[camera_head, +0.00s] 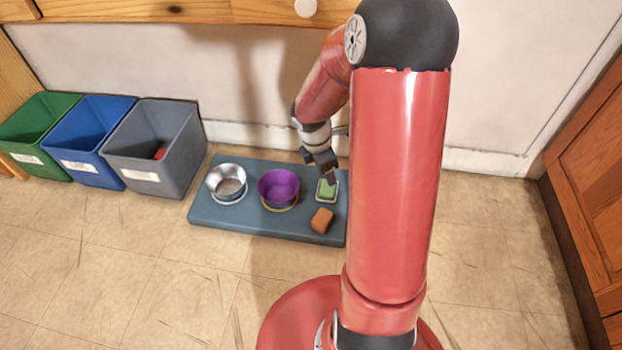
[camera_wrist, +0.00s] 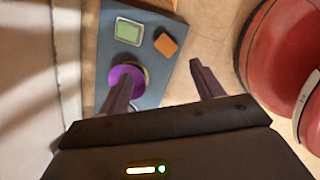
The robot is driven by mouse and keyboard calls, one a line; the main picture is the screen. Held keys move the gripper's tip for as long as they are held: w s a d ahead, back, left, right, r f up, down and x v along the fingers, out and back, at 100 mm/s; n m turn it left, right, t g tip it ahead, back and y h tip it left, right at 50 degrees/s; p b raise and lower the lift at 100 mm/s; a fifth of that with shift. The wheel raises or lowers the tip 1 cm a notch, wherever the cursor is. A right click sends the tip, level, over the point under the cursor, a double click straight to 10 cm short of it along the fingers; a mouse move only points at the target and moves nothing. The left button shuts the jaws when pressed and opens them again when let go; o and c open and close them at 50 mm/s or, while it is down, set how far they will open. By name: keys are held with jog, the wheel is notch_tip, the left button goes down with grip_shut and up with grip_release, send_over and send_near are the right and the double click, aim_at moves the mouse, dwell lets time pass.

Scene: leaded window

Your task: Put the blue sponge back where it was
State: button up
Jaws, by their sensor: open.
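I see no blue sponge in either view. A green sponge (camera_head: 327,190) lies in a small pale-rimmed dish at the right part of a blue-grey mat (camera_head: 235,226). It also shows in the wrist view (camera_wrist: 128,31). An orange sponge-like block (camera_head: 321,221) lies on the mat in front of the dish; the wrist view shows it too (camera_wrist: 166,44). My gripper (camera_head: 330,178) is open, with nothing seen between its fingers. In the head view it appears just over the green sponge's back edge; its height is unclear. In the wrist view my gripper's fingers (camera_wrist: 163,84) stand wide apart.
A purple bowl (camera_head: 278,187) and a metal bowl (camera_head: 228,181) stand on the mat. Green (camera_head: 30,160), blue (camera_head: 84,168) and grey (camera_head: 152,175) bins stand left; the grey one holds something red. A wall is behind, wooden cabinets at right. The front floor is mostly clear.

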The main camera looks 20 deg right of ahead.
jog(key=s+a+r+m+t, duration=0.1)
jog(key=s+a+r+m, duration=0.3)
jog(key=r, duration=0.4)
jog(key=s+a+r+m+t, duration=0.1)
jog(key=s+a+r+m, duration=0.1)
jog(key=s+r+m, duration=0.4)
jog(key=s+a+r+m+t+y, duration=0.2)
jog(key=s+a+r+m, duration=0.4)
jog(key=s+r+m, duration=0.1)
jog(key=shift+s+a+r+t+y, duration=0.35)
jog(key=shift+s+r, duration=0.2)
jog(key=shift+s, duration=0.2)
notch_tip(320, 180, up, 8)
jog(key=p, duration=0.7)
jog(key=shift+f, duration=0.25)
